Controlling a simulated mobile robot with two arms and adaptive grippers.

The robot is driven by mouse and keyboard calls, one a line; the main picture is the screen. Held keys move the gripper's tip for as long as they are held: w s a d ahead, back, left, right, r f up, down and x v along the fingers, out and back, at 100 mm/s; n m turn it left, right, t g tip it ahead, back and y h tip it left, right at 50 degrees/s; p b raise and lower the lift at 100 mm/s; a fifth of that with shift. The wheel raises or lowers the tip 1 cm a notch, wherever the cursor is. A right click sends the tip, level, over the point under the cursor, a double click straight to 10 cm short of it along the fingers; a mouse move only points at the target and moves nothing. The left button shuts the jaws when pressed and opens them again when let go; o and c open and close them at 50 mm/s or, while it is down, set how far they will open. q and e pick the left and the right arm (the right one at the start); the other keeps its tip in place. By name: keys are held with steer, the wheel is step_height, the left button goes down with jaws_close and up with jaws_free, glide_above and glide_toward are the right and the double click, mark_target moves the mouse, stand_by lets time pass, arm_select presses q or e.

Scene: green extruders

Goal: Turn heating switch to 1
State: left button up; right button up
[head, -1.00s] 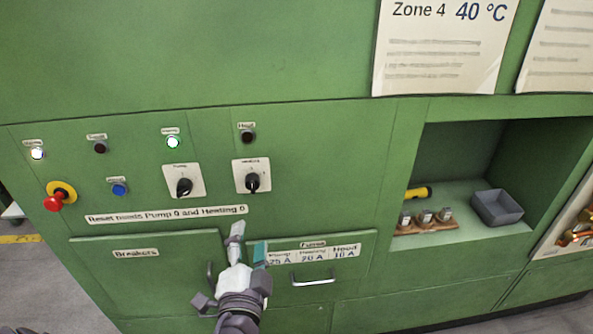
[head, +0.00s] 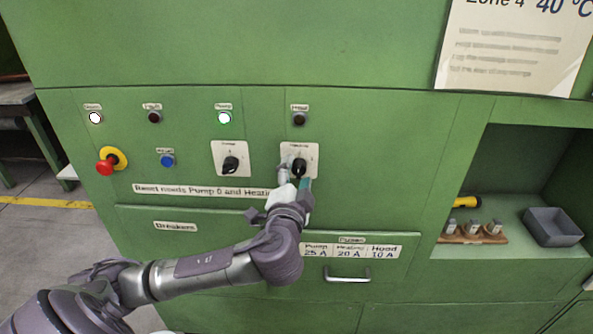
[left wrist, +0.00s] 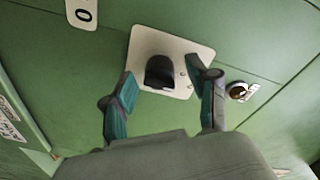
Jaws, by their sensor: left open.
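The heating switch (head: 299,167) is a black rotary knob on a white plate (head: 312,151), on the green panel. In the left wrist view the knob (left wrist: 160,72) shows from below on its plate (left wrist: 193,52). My left gripper (head: 293,179) is at the lower part of that plate, its fingers around the knob's lower side. In the left wrist view the gripper (left wrist: 165,88) is open, with one finger on each side of the knob and a gap to it. Whether a finger touches the knob I cannot tell. My right gripper is out of view.
The pump switch (head: 230,164) is on a plate to the left. A red emergency button (head: 106,166) and blue button (head: 167,161) are further left. A drawer handle (head: 347,277) sticks out below. An open recess with a grey bin (head: 553,227) is at the right.

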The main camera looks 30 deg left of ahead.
arm_select(q)
steer(key=shift+w, duration=0.25)
steer(key=shift+a, duration=0.1)
